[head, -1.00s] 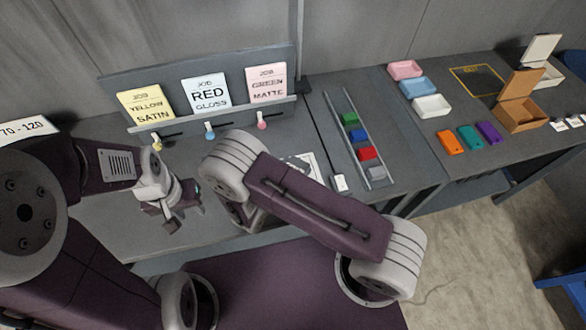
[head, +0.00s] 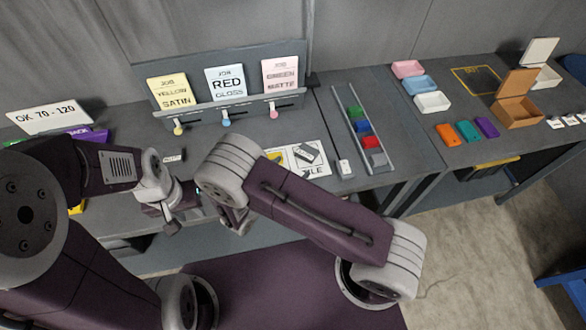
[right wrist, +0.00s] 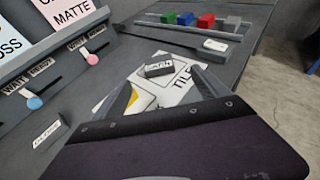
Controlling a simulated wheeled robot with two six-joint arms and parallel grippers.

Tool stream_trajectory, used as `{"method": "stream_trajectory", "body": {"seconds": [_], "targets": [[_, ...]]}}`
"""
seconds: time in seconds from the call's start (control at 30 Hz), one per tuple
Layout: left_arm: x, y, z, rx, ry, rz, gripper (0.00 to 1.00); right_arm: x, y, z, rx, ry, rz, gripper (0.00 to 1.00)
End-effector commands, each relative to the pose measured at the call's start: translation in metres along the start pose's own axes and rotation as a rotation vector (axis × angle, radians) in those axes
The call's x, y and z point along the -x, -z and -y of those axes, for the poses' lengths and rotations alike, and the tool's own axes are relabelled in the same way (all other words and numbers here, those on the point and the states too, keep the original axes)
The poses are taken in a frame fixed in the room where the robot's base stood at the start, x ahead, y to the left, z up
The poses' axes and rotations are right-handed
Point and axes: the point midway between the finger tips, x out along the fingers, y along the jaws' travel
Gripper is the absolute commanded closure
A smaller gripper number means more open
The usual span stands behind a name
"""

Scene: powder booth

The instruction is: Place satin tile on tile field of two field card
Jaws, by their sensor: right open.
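The white two field card (head: 297,170) lies on the bench, partly behind my right arm in the head view. It also shows in the right wrist view (right wrist: 178,95), with "TILE" lettering and a yellow patch on its other field. A small dark grey tile with a pale label, likely the satin tile (head: 308,152), lies on the card's right-hand field; it also shows in the right wrist view (right wrist: 158,69). My right gripper (right wrist: 163,88) is open, its fingers apart over the card, short of the tile. My left gripper (head: 168,222) hangs by the bench's front edge; its jaws are unclear.
The job board (head: 237,117) with three cards and coloured knobs stands behind. Trays, boxes and coloured blocks occupy the right-hand bench.

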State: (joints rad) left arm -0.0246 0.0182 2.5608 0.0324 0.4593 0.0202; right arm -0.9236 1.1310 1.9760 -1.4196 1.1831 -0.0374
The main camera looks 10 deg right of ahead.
Motion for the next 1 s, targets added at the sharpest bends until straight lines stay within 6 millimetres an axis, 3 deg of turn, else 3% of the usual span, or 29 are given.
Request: {"method": "stream_trajectory", "body": {"seconds": [0.27, 0.37, 0.47, 0.5, 0.6, 0.7, 0.8, 0.9, 1.0], "targets": [[0.003, 0.001, 0.000, 0.000, 0.000, -0.001, 0.64, 0.003, -0.005, 0.000, -0.007, 0.012, -0.002, 0.15], [0.004, 0.001, 0.000, 0.000, 0.000, -0.001, 0.64, -0.003, -0.018, 0.023, -0.098, 0.123, -0.052, 0.15], [0.004, 0.001, 0.000, 0.000, 0.000, 0.000, 0.64, -0.006, -0.038, 0.083, -0.363, 0.406, -0.187, 0.15], [0.004, 0.001, 0.000, 0.000, 0.000, 0.000, 0.64, 0.000, -0.043, 0.110, -0.517, 0.547, -0.257, 0.15], [0.003, 0.001, 0.000, 0.000, 0.000, 0.000, 0.64, 0.030, -0.046, 0.153, -0.964, 0.866, -0.423, 0.15], [0.003, 0.001, 0.000, 0.000, 0.000, 0.000, 0.64, 0.056, -0.053, 0.160, -1.429, 1.092, -0.538, 0.15], [0.003, 0.001, 0.000, 0.000, 0.000, 0.000, 0.64, 0.065, -0.068, 0.153, -1.811, 1.213, -0.592, 0.15], [0.003, 0.001, 0.000, 0.000, 0.000, -0.001, 0.64, 0.066, -0.080, 0.148, -2.039, 1.260, -0.607, 0.15], [0.003, 0.001, 0.000, 0.000, 0.000, 0.000, 0.64, 0.065, -0.085, 0.146, -2.124, 1.274, -0.610, 0.15]]}}
